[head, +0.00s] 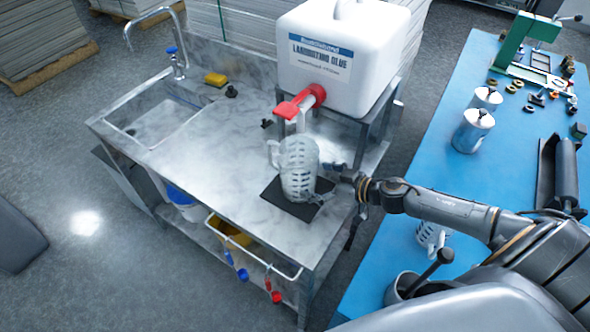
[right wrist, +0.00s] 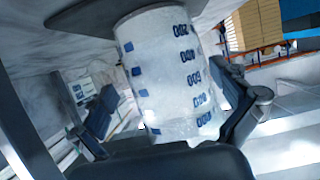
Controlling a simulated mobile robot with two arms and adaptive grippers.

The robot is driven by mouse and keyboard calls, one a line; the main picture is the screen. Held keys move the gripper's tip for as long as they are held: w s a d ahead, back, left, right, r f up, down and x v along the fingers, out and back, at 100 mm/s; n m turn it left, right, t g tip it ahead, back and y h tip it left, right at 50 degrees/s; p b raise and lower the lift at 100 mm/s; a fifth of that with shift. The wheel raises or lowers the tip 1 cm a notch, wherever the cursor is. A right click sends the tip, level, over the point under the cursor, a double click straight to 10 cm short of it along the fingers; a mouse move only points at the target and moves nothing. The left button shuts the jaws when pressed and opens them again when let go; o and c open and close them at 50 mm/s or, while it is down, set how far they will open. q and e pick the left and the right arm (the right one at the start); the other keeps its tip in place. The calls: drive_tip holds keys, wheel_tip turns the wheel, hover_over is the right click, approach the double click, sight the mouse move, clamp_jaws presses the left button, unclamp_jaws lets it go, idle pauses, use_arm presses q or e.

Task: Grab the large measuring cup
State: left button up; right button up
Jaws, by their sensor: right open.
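The large measuring cup (head: 299,170) is translucent with dark markings. It stands upright on a dark square pad (head: 278,200) on the steel counter, below the red tap of the glue container. My right gripper (head: 338,182) is at the cup's right side, coming in from the right. In the right wrist view the cup (right wrist: 165,75), with blue marks and numbers, fills the space between the fingers of my right gripper (right wrist: 170,112). The fingers are spread, one on each side of it, with visible gaps. My left gripper is out of view.
The white glue container (head: 345,60) with its red tap (head: 305,101) stands on a raised stand just behind the cup. A sink (head: 155,120) and yellow sponge (head: 215,79) are to the left. A blue table (head: 400,245) at right holds metal canisters (head: 473,130) and a smaller measuring cup (head: 432,234).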

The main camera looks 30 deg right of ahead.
drive_tip(key=shift+x, duration=0.8)
drive_tip(key=shift+w+a, duration=0.2)
drive_tip(key=shift+a, duration=0.05)
drive_tip(key=shift+p+x, duration=0.7)
drive_tip(key=shift+x, duration=1.65)
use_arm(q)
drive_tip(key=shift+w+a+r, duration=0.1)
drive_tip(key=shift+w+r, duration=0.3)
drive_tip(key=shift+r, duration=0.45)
use_arm(e)
drive_tip(key=c, duration=1.3)
drive_tip(key=shift+o, duration=0.2)
drive_tip(key=shift+r, duration=0.1)
